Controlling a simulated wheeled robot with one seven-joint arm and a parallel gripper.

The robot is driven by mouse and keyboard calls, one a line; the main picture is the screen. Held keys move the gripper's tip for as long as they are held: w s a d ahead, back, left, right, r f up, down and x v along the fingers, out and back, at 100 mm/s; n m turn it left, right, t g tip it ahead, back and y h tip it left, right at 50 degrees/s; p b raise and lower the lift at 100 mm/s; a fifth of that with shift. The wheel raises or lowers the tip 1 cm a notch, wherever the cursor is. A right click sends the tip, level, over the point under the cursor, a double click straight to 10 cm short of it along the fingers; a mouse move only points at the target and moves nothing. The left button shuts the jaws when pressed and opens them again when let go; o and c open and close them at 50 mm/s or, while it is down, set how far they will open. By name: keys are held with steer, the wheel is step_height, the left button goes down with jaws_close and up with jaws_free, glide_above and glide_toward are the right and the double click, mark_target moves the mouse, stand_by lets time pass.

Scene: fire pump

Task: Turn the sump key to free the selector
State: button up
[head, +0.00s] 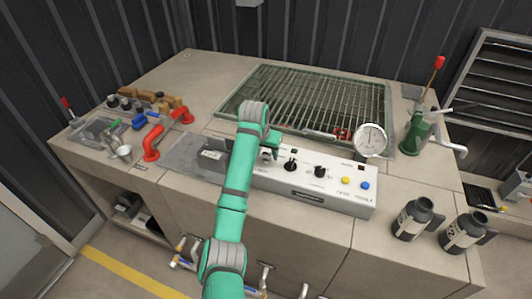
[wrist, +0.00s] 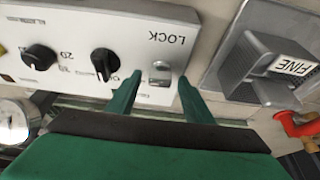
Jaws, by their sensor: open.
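A white control panel (head: 315,194) stands on the worktop, and its face also fills the upper left of the wrist view (wrist: 75,20). A small silver key (wrist: 160,69) sits in the panel beside the upside-down word LOCK. My gripper (wrist: 157,88) is open, with its green fingertips on either side of the key's lower end in the picture. I cannot tell whether they touch it. A black pointer knob (wrist: 104,63), likely the selector, is just left of the key; it also shows in the head view (head: 291,164). In the head view my gripper (head: 268,148) partly hides the key area.
A second black knob (wrist: 40,57) and a round gauge (wrist: 14,118) lie further left in the wrist view. A grey block marked FINE (wrist: 265,70) and a red pipe (wrist: 298,125) are at right. A metal grating (head: 310,98) lies behind the panel. Dark bottles (head: 412,219) stand at the right front.

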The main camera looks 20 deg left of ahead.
steer(key=c, duration=1)
steer(key=shift+c, duration=0.2)
steer(key=shift+n, duration=0.3)
steer(key=n, duration=0.1)
steer(key=n+y, duration=0.1)
steer(key=n, duration=0.1)
steer(key=shift+d+n+y, duration=0.2)
steer(key=shift+n+y, duration=0.1)
steer(key=n, duration=0.2)
steer(key=n+g+y, duration=0.1)
steer(key=n, duration=0.1)
steer(key=shift+w+d+n+y, duration=0.1)
steer(key=shift+d+n+y, duration=0.05)
steer(key=shift+n+y, duration=0.15)
steer(key=n+g, duration=0.1)
steer(key=n, duration=0.1)
steer(key=n+g+y, duration=0.1)
steer(key=n, duration=0.2)
steer(key=shift+w+d, duration=0.1)
steer(key=shift+w, duration=0.05)
steer(key=shift+w+n+g, duration=0.1)
steer(key=shift+n+g, duration=0.6)
steer(key=shift+n, duration=1.3)
steer(key=shift+y, duration=0.3)
